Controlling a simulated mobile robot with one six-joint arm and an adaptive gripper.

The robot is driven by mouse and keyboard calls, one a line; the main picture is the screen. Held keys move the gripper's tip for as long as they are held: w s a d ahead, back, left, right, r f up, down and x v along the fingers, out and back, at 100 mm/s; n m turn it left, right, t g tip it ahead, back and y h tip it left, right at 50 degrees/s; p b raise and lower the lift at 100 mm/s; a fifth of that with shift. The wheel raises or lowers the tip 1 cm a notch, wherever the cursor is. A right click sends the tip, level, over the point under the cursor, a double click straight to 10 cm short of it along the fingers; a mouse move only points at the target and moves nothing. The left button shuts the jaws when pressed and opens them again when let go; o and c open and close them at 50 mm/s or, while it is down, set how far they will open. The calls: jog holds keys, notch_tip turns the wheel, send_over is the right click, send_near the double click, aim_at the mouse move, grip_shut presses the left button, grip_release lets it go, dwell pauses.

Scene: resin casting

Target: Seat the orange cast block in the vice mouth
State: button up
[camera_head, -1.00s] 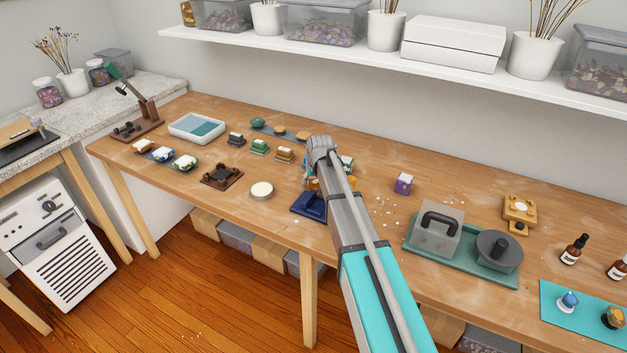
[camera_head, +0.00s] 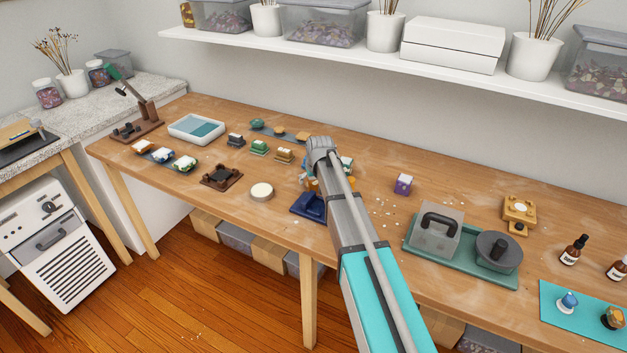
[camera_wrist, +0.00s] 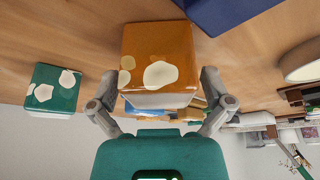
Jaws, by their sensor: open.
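The orange cast block (camera_wrist: 158,50), with cream patches on its face, fills the upper middle of the wrist view. My gripper (camera_wrist: 158,78) is open, with one finger on each side of the block and a gap showing at each. In the head view my gripper and arm (camera_head: 323,160) cover most of the block; only a little orange (camera_head: 312,184) shows beside them. A dark blue fixture (camera_head: 307,207) sits on the table just front-left of the gripper, and a dark blue surface (camera_wrist: 228,12) shows at the top of the wrist view. I cannot tell for sure which fixture is the vice.
A green block with cream spots (camera_wrist: 54,88) stands near the gripper. A purple block (camera_head: 403,184) stands to the right. A cream-topped round (camera_head: 262,191) and a brown fixture (camera_head: 221,177) lie left. A green tray (camera_head: 420,258) holds a grey handled weight.

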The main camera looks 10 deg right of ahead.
jog(key=p+v, duration=1)
jog(key=v, duration=0.2)
jog(key=shift+p, duration=0.4)
jog(key=shift+s, duration=0.1)
dwell(0.6)
